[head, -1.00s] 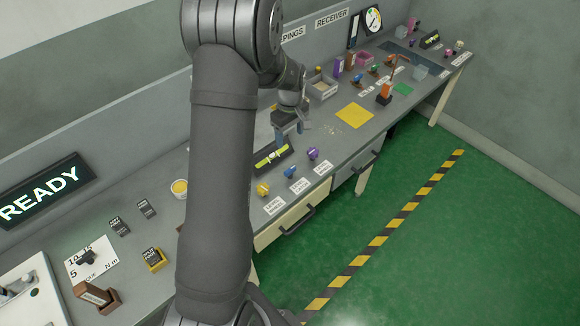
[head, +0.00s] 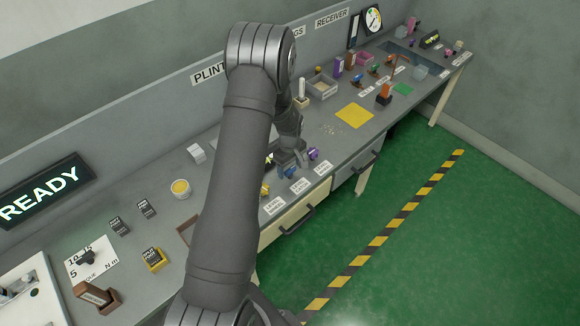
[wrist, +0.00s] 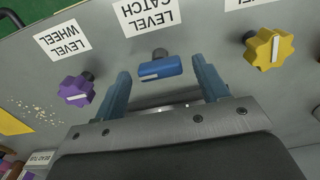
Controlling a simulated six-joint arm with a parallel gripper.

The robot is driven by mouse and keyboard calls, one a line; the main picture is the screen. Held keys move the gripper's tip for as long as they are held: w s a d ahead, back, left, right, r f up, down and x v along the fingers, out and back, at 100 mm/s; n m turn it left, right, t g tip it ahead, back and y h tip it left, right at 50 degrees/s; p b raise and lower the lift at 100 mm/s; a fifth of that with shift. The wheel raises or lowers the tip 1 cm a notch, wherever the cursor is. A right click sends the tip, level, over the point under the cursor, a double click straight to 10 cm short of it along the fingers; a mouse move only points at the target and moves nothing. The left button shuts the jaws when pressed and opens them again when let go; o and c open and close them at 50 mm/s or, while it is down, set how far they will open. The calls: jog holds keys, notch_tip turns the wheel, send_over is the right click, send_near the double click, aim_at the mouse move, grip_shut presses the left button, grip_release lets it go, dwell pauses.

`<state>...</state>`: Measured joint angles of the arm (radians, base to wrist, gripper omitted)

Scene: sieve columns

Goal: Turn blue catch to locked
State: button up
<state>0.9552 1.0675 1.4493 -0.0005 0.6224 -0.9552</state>
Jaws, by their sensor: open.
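The blue catch (wrist: 160,68) is a small blue bar-shaped knob with a white line along it. In the wrist view it lies between and just beyond my fingertips, in front of a label reading "LEVEL CATCH" (wrist: 149,15), upside down there. In the head view the blue catch (head: 290,173) is partly hidden by my gripper (head: 291,158). In the wrist view my gripper (wrist: 160,80) is open, with one blue-grey finger on each side of the catch.
A purple wheel (wrist: 76,89) is left of the catch in the wrist view, and a yellow knob (wrist: 268,50) is right. Labels (head: 299,186) line the bench's front edge. A yellow square (head: 355,115) lies farther right. A sign reads "READY" (head: 40,194).

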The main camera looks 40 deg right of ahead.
jog(key=c, duration=1)
jog(key=shift+m, duration=0.4)
jog(key=m, duration=1.3)
jog(key=shift+f, duration=0.1)
jog(key=m, duration=0.4)
